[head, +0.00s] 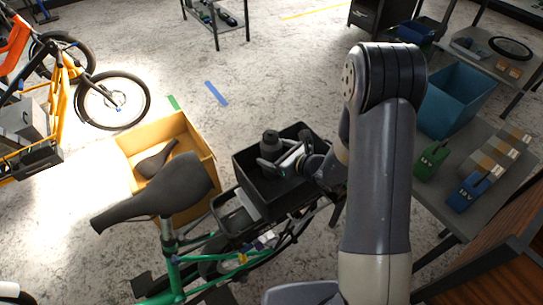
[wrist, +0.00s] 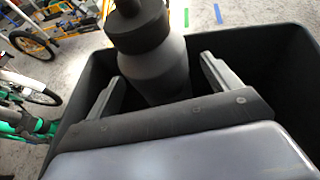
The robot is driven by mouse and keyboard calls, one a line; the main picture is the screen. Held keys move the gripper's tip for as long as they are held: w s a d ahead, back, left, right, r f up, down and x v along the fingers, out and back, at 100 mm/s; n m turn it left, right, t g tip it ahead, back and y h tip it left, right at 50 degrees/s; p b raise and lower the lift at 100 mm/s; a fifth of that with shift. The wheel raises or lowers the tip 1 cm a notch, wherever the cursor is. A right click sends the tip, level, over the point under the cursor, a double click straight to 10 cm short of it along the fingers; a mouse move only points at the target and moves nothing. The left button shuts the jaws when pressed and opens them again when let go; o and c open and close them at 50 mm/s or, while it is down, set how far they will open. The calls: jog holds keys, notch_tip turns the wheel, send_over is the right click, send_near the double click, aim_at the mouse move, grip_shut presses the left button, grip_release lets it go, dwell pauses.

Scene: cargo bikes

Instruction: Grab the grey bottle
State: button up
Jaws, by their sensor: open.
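The grey bottle (wrist: 157,72) has a black cap and stands in a black crate (wrist: 262,52), between the two fingers of my gripper (wrist: 160,80) in the wrist view. The fingers are open, one on each side of the bottle, with a visible gap on the right. In the head view the bottle (head: 270,142) shows its dark cap above the crate (head: 246,170), and my gripper (head: 280,160) reaches in from the right. The bottle's lower part is hidden by my gripper.
The crate sits on a green cargo bike (head: 172,245) with a black saddle (head: 160,190). A yellow box (head: 203,155) with another saddle is behind it. A bench (head: 450,190) with a blue bin (head: 460,97) and battery packs is at right. Crate walls surround the gripper closely.

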jog(key=shift+x, duration=1.05)
jog(key=c, duration=1.1)
jog(key=shift+r, duration=0.1)
